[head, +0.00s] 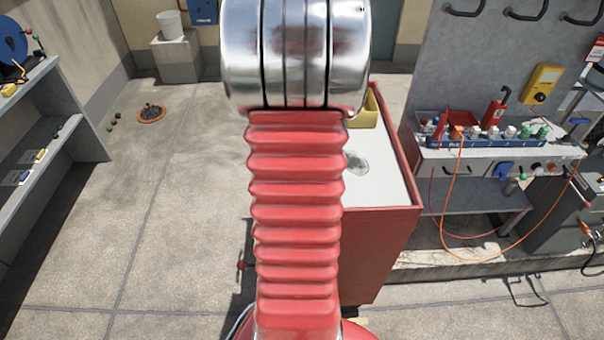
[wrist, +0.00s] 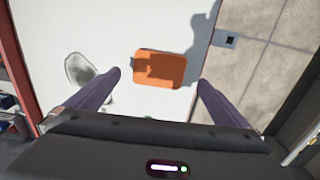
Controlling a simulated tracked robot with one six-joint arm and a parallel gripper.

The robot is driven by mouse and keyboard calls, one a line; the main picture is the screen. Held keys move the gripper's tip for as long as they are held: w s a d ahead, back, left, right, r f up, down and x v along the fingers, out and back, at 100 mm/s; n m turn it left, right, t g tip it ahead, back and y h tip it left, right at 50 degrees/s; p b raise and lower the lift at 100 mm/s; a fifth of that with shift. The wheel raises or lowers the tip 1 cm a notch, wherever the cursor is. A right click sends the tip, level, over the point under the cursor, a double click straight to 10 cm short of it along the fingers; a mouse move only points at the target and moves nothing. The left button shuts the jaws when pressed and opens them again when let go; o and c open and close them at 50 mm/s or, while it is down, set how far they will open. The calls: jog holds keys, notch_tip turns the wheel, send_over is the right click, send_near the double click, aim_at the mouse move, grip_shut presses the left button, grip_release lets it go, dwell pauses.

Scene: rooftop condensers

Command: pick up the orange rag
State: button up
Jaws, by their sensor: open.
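The orange rag (wrist: 158,66) lies flat on a white top (wrist: 100,25) in the wrist view, a folded-looking patch with a darker shadow across it. My gripper (wrist: 160,77) is open, with one dark finger on each side of the rag and nothing held. The rag sits between and slightly beyond the fingertips in the picture; I cannot tell the height gap. In the head view my red arm hides the rag and the gripper; part of the white top (head: 385,185) of the red cart (head: 385,255) shows.
A grey stain (wrist: 85,68) is left of the rag. A yellow bin (head: 369,112) stands at the cart's back. A blue tray (head: 490,138) of bottles is on a bench at right, with an orange cable (head: 441,215) hanging. Shelves (head: 45,140) stand left; the floor between is mostly clear.

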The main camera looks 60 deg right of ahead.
jog(key=shift+s+f, duration=0.15)
jog(key=shift+f, duration=2.45)
jog(key=c, duration=1.1)
jog(key=shift+r, duration=0.1)
notch_tip(320, 180, up, 10)
jog(key=shift+f, duration=0.1)
